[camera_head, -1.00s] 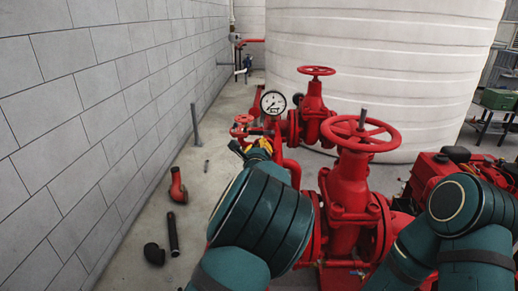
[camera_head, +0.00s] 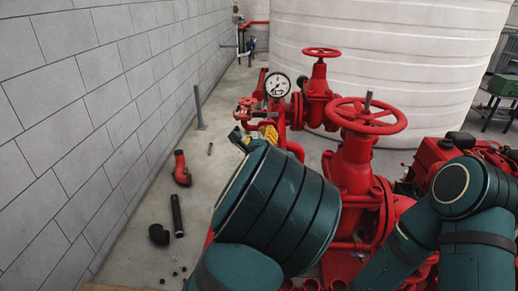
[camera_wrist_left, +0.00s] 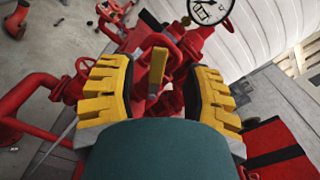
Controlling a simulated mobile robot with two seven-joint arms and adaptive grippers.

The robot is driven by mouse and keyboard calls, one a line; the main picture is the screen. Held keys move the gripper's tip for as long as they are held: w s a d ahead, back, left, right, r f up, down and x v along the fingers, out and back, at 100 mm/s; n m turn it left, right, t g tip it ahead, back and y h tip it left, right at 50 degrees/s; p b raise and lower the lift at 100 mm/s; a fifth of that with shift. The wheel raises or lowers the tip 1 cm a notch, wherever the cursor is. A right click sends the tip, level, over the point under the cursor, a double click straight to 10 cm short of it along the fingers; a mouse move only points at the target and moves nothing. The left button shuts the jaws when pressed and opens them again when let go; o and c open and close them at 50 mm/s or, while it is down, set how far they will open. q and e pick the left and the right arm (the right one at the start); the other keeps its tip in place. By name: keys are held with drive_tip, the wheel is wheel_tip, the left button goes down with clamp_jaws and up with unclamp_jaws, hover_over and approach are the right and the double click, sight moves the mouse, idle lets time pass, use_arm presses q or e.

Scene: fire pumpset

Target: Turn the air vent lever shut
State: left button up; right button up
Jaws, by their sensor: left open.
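The air vent lever (camera_wrist_left: 157,72) is a flat yellow handle standing up on the red pipework in the left wrist view. My left gripper (camera_wrist_left: 158,84) is open, with one yellow ridged finger on each side of the lever. A gap shows between the lever and each finger; I cannot tell how deep the lever sits between them. In the head view my left gripper (camera_head: 255,136) is below the pressure gauge, beyond my teal forearm, and I cannot make out the lever there. My right arm shows at the right, but its gripper is out of view.
A white-faced gauge (camera_head: 278,86) and a small red handwheel (camera_head: 247,103) are close to the left gripper. A large red valve wheel (camera_head: 367,115) stands to the right. Loose pipe pieces (camera_head: 177,215) lie on the floor by the grey wall (camera_head: 80,130).

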use_arm(q)
drive_tip(key=s, duration=0.6)
drive_tip(key=shift+s, duration=0.4)
drive_tip(key=shift+f, duration=0.25)
drive_tip(key=c, duration=0.7)
drive_tip(key=f+n+h+b, duration=0.1)
drive_tip(key=n+b, duration=0.1)
drive_tip(key=d+f+n+b, duration=0.1)
drive_tip(key=n+b, duration=0.1)
drive_tip(key=b, duration=0.1)
drive_tip(key=w+d+f+n+h+b, duration=0.1)
drive_tip(key=f+n+b, duration=0.1)
drive_tip(key=n, duration=0.1)
drive_tip(key=shift+d+h, duration=0.15)
drive_tip(key=shift+h, duration=0.15)
clamp_jaws()
drive_tip(key=n+b, duration=0.1)
drive_tip(key=n+h+b, duration=0.1)
drive_tip(key=n+b, duration=0.1)
drive_tip(key=d+r+n+b, duration=0.1)
drive_tip(key=n, duration=0.1)
drive_tip(key=shift+s+d+t+h+b, duration=0.1)
drive_tip(key=shift+s+t+h+b, duration=0.1)
drive_tip(key=shift+t+h+b, duration=0.1)
drive_tip(key=w+r+n+h+b, duration=0.1)
drive_tip(key=w+r+n+b, duration=0.1)
drive_tip(key=w, duration=0.8)
drive_tip(key=shift+d+r+t+b, duration=0.25)
drive_tip(key=shift+r+t+b, duration=0.15)
drive_tip(key=shift+r, duration=0.05)
